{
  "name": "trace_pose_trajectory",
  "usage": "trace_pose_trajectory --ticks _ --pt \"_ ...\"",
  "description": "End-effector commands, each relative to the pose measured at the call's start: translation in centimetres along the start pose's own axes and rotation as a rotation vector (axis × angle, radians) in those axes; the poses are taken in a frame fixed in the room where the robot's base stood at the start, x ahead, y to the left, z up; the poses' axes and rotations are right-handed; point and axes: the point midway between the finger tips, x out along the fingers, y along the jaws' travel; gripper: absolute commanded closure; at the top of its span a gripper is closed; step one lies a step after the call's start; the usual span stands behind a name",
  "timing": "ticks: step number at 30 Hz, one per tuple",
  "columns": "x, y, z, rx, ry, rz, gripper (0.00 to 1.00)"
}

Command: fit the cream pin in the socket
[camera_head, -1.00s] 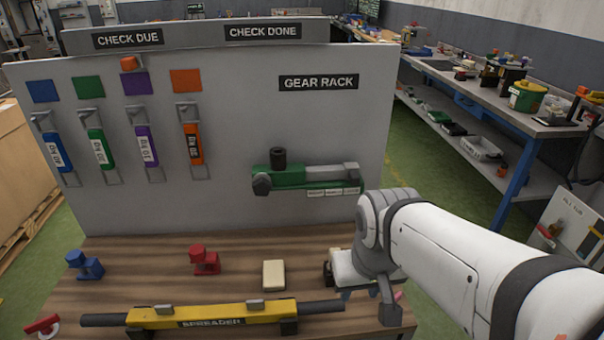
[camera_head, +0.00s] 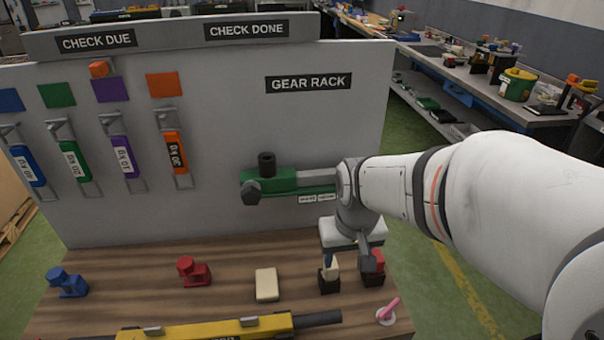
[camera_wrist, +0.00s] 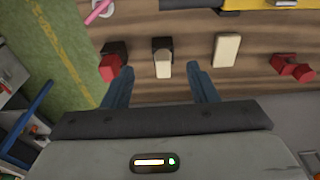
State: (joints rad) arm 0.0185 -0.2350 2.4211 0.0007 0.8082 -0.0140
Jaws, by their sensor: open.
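A cream pin (camera_head: 331,269) stands upright in a small black block (camera_head: 329,285) on the wooden bench. In the wrist view the cream pin (camera_wrist: 164,69) shows between my fingers but beyond their tips, apart from them. My gripper (camera_head: 347,260) is open and empty above the bench, close to the pin; its two blue fingers (camera_wrist: 162,88) are spread wide in the wrist view. A green fixture (camera_head: 285,182) on the upright panel bears a black collar (camera_head: 267,163). I cannot tell for sure which part is the socket. My arm hides the fixture's right end.
A red piece (camera_head: 377,261) in another black block stands right of the pin. A flat cream block (camera_head: 267,284) lies to its left. A pink-handled piece (camera_head: 389,310) is near the front right. A yellow spreader bar (camera_head: 230,327) lies in front. The panel rises behind.

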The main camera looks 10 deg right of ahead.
Motion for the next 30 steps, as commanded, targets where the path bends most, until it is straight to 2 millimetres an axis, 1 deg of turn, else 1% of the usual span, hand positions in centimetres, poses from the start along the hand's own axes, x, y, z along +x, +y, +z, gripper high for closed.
trace_pose_trajectory --ticks 1,3,6,9,12,16,20,30 --pt "0.2 0.0 -1.3 -0.001 -0.030 0.000 0.47" --pt "1.3 -0.1 -2.9 -0.001 -0.056 -0.001 0.47" --pt "3.2 -0.1 -4.7 -0.001 -0.089 -0.001 0.47" --pt "5.0 -0.1 -6.0 0.000 -0.115 -0.001 0.47" --pt "6.4 -0.2 -6.9 0.000 -0.133 -0.001 0.47" --pt "7.6 -0.2 -7.4 0.000 -0.146 -0.001 0.47" --pt "8.7 -0.2 -7.4 -0.001 -0.151 -0.001 0.47" --pt "13.6 -0.3 -6.6 -0.001 -0.151 -0.001 0.47"
